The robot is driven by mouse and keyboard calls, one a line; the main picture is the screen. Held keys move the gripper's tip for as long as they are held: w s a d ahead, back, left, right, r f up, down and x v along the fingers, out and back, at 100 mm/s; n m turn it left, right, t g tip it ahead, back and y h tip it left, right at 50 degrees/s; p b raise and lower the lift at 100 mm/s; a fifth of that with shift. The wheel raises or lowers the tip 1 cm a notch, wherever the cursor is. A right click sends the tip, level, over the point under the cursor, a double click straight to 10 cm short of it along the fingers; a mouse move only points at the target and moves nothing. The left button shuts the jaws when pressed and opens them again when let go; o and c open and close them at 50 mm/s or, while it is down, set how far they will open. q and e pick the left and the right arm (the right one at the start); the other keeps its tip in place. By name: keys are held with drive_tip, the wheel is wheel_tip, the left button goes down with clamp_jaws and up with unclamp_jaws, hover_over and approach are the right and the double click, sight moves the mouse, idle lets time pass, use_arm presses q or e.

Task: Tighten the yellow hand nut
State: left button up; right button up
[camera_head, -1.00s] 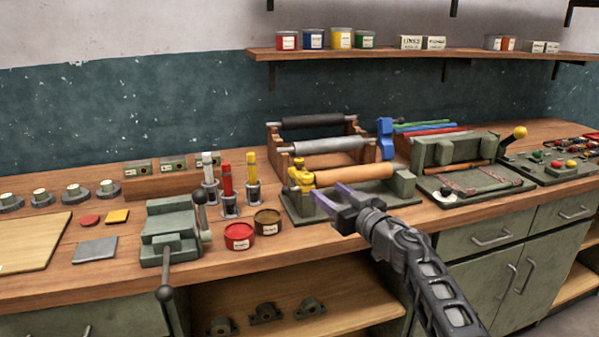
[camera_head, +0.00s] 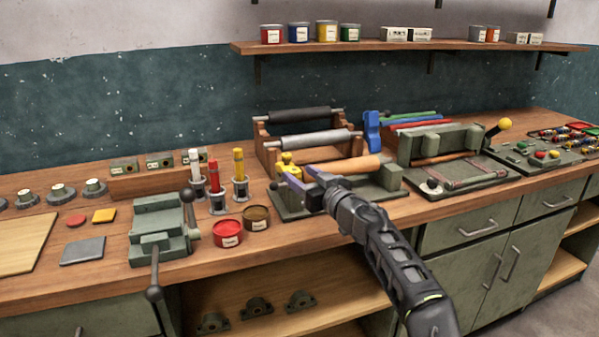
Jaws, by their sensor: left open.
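The yellow hand nut (camera_head: 287,160) sits at the left end of a green stand (camera_head: 290,212) that carries an orange-tan roller (camera_head: 352,167). My left gripper (camera_head: 296,177) is open, its purple-grey fingers pointing left at the yellow nut. The fingers overlap the lower part of the nut in the picture and hide some of it. I cannot tell whether they touch it. My right gripper is not in view.
Pens in holders (camera_head: 215,190) and two tins, one red (camera_head: 228,234), stand left of the stand. A green vise (camera_head: 160,228) is farther left. Black and grey rollers (camera_head: 300,115) stand behind. A green press (camera_head: 440,142) is to the right.

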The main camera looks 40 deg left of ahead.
use_arm(q)
drive_tip(key=shift+w+a, duration=0.2)
drive_tip(key=shift+a, duration=0.3)
drive_tip(key=shift+c, duration=0.2)
clamp_jaws()
